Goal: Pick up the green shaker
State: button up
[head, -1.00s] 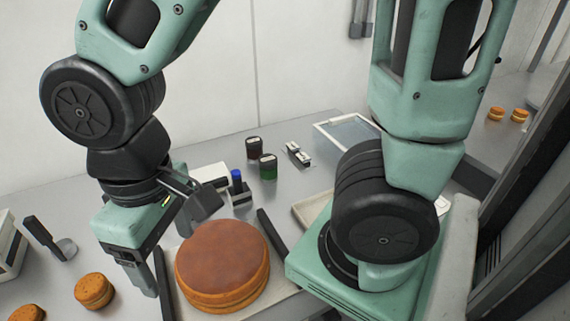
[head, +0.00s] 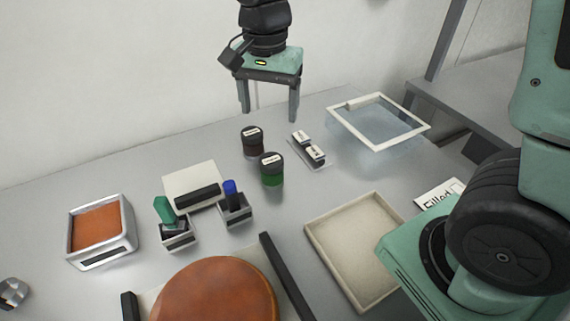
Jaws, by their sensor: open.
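The green shaker (head: 272,170) is a small dark-capped jar with a green lower body and a white label on its lid. It stands upright on the grey table. A similar dark reddish-brown shaker (head: 252,142) stands just behind it to the left. My gripper (head: 269,112) is open and empty, its two fingers pointing down. In the picture it is above and behind the shakers, apart from both.
Two small white-topped items (head: 308,150) sit right of the shakers. An empty beige tray (head: 340,232) and a "Filled" sign (head: 437,193) are at right. Holders (head: 236,210), an orange-filled container (head: 130,240) and a large round cake (head: 215,290) are nearer.

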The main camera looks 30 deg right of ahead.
aim_at(271, 160)
notch_tip(271, 160, down, 11)
jog(key=shift+r+p, duration=0.2)
jog(key=shift+p, duration=0.35)
jog(key=shift+s+a+f+p, duration=0.1)
jog(key=shift+f+p, duration=0.25)
jog(key=shift+f, duration=1.05)
jog(key=shift+s+f+p, duration=0.1)
jog(key=shift+f+p, duration=0.25)
jog(key=shift+f, duration=1.05)
jog(key=shift+c, duration=0.3)
jog(key=c, duration=1.1)
